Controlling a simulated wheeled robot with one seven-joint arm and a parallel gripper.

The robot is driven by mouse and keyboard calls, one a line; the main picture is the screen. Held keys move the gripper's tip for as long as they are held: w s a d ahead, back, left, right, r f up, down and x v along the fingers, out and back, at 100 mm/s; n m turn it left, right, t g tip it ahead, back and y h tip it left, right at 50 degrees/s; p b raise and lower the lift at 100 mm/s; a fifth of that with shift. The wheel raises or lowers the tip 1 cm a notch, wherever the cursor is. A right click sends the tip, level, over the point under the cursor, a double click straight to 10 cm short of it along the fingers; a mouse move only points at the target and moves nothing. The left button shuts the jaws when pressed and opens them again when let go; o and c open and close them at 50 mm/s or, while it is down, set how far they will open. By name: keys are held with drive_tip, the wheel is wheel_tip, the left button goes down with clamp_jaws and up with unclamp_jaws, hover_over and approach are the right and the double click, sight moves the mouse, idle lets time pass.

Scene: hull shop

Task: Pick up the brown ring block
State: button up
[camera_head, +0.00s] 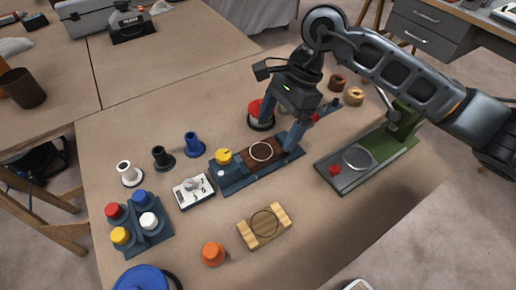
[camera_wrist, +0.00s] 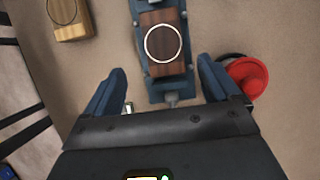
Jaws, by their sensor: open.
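The brown ring block (camera_head: 254,158) is dark wood with a pale ring on its top. It sits in a long blue fixture (camera_head: 232,183) near the middle of the table. In the wrist view the block (camera_wrist: 164,67) lies ahead, just beyond my fingertips and between their lines. My gripper (camera_head: 281,128) is open above the fixture, its fingers pointing down. In the wrist view my gripper (camera_wrist: 161,70) has its two blue fingers wide apart with nothing between them. How far the fingertips are above the fixture is hard to tell.
A yellow knob (camera_head: 223,156) stands on the fixture's left end. A red-topped round piece (camera_head: 256,110) stands close behind my gripper. A light wooden block with a dark ring (camera_head: 264,226) lies in front. A green press-like device (camera_head: 372,158) stands at right. Table surface between them is bare.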

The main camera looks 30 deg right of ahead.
sight(262, 151)
drive_tip(key=x, duration=0.2)
drive_tip(key=p+x, duration=0.1)
drive_tip(key=x, duration=0.3)
drive_tip(key=shift+w+a+f, duration=0.15)
drive_tip(key=shift+w+a, duration=0.15)
drive_tip(key=shift+a, duration=0.1)
drive_tip(key=shift+a+f, duration=0.1)
drive_tip(key=shift+f, duration=0.3)
drive_tip(key=shift+f, duration=0.2)
drive_tip(key=c, duration=1.1)
drive_tip(key=shift+r, duration=0.2)
